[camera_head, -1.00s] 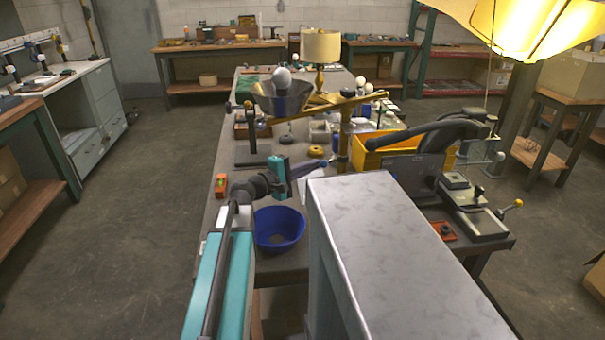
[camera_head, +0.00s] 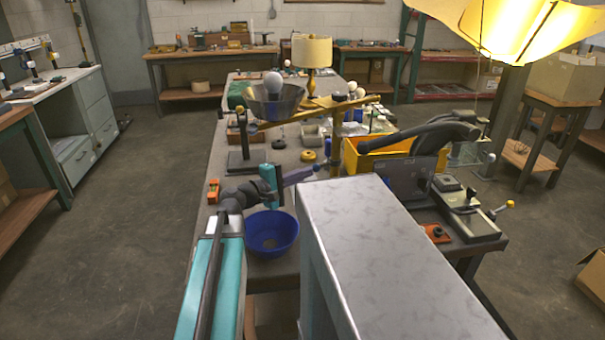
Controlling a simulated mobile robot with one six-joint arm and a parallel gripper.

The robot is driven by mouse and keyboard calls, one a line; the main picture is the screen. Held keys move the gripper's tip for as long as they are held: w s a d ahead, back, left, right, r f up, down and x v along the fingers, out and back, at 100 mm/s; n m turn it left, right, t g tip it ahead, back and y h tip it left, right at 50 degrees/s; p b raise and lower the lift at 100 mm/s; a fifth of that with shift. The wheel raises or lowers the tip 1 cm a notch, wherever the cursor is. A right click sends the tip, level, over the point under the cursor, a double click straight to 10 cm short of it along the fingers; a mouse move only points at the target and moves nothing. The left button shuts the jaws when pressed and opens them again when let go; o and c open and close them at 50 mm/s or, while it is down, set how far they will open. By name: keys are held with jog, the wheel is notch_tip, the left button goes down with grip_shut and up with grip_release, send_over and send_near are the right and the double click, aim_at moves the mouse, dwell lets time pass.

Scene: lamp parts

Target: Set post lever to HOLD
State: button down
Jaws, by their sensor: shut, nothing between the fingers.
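A yellow post (camera_head: 337,135) stands on the workbench with a long yellow bar (camera_head: 310,117) across its upper part and a dark knob at its top. The bar slopes up to the right. I cannot make out a HOLD mark or tell which part is the lever. My arm reaches in from the lower left. My gripper (camera_head: 300,176), grey-purple beyond the teal wrist, is shut and empty. It lies low over the bench and points right, towards the lower post. Its fingertips are small, and I cannot tell whether they touch the post.
A blue bowl (camera_head: 271,232) sits below my wrist. A yellow bin (camera_head: 395,155) stands right of the post. A lit yellow shade (camera_head: 515,30) hangs at upper right. Floor left of the bench is clear.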

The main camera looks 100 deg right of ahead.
jog(key=d+b+v, duration=0.1)
jog(key=b+v, duration=0.1)
jog(key=v, duration=0.8)
jog(key=shift+w+f+t+h+b, duration=0.2)
jog(key=shift+w+t+h+b, duration=0.1)
jog(key=shift+b, duration=0.1)
jog(key=shift+w+b, duration=0.1)
jog(key=shift+b, duration=0.2)
jog(key=shift+w+a+b, duration=0.1)
jog(key=shift+w+b, duration=0.2)
jog(key=shift+b, duration=0.6)
jog(key=w+b, duration=0.1)
jog(key=b, duration=0.2)
jog(key=shift+a, duration=0.3)
jog(key=shift+w+r+b, duration=0.15)
jog(key=shift+r+b, duration=0.05)
jog(key=shift+b, duration=0.3)
